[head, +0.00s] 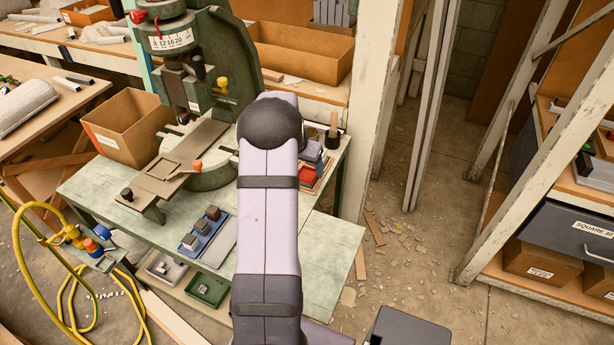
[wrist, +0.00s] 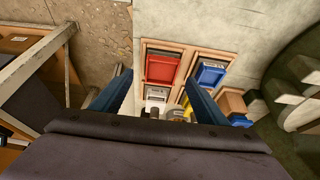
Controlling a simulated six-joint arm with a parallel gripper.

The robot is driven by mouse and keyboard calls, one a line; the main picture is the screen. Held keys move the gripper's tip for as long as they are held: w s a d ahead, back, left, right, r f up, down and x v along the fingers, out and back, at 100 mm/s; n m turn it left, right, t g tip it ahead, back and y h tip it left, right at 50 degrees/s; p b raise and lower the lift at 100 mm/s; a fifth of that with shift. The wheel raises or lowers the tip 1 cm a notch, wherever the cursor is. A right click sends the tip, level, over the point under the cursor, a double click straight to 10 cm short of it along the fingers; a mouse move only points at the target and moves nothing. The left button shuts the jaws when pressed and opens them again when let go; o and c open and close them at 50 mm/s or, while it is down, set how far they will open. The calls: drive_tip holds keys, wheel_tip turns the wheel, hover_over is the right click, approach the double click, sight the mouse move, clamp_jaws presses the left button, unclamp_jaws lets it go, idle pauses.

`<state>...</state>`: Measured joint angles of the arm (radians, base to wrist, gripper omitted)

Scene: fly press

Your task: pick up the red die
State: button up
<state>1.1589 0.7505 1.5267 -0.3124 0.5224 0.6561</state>
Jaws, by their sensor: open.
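The red die (wrist: 162,67) appears in the wrist view as a red block in a wooden-framed compartment on the pale green bench. In the head view a red patch (head: 311,184) shows in a wooden frame at the bench's right side, partly hidden by my arm. My gripper (wrist: 156,81) is open, its two blue fingers apart and empty. In the wrist view the red die lies between the fingertips, apparently below them; the exact gap cannot be told. In the head view my gripper is mostly hidden behind my arm.
A blue block (wrist: 210,74) sits in the neighbouring wooden compartment, close to the right finger. The green press (head: 228,70) stands left of my arm. A blue tray with grey blocks (head: 208,238) lies nearer on the bench. A cardboard box (head: 130,128) stands farther left.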

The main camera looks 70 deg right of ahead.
sight(307, 174)
drive_tip(key=shift+p+x, duration=0.65)
drive_tip(key=shift+x, duration=1.25)
drive_tip(key=shift+w+d, duration=0.1)
drive_tip(key=shift+r, duration=0.15)
drive_tip(key=c, duration=1.5)
drive_tip(key=shift+r+b, duration=1.3)
drive_tip(key=shift+r, duration=3.75)
